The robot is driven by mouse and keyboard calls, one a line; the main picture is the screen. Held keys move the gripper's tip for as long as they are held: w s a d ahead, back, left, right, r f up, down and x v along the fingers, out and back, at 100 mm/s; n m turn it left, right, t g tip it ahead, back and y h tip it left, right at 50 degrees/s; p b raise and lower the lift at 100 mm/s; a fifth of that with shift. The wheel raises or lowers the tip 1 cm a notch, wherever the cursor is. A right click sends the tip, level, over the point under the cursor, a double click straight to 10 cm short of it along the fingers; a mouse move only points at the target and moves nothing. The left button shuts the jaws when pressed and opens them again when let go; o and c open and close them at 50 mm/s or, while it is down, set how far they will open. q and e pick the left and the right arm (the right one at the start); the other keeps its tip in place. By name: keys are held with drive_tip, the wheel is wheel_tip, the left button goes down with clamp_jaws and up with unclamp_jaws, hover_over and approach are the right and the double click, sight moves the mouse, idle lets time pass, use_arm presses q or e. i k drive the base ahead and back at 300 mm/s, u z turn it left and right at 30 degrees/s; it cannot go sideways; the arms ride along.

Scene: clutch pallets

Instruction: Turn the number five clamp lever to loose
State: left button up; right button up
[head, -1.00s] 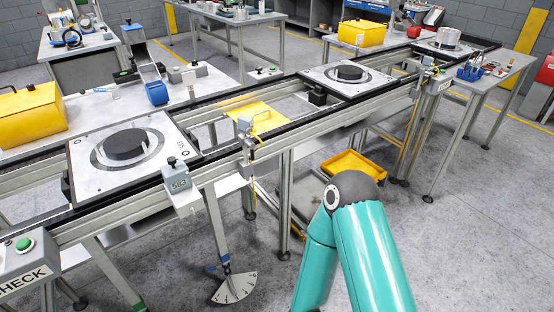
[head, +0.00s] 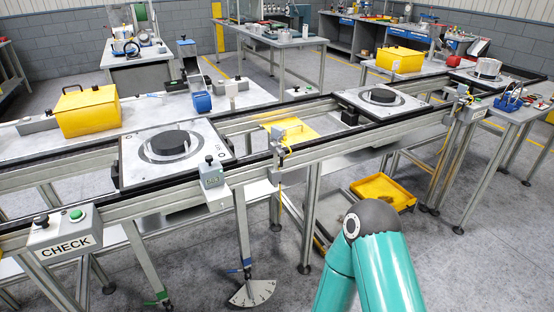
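I cannot make out a lever marked five. A lever with a blue grip (head: 240,269) hangs below the conveyor's front rail, with a pale fan-shaped scale plate (head: 252,293) beside its lower end. The marks on the scale are too small to read. A green-tipped piece (head: 157,300) shows low at the left by a frame leg. One teal arm link of mine rises at the lower right, but no fingers show. Neither gripper is in view.
The conveyor carries pallets with black discs (head: 170,143). On its front rail are a CHECK box (head: 65,240) and a grey box with a black knob (head: 211,174). A yellow bin (head: 382,192) sits below at the right. Grey floor (head: 200,290) is open in front.

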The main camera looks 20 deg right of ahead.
sight(280, 151)
drive_tip(key=u, duration=0.05)
drive_tip(key=i, duration=0.9)
drive_tip(key=z, duration=0.1)
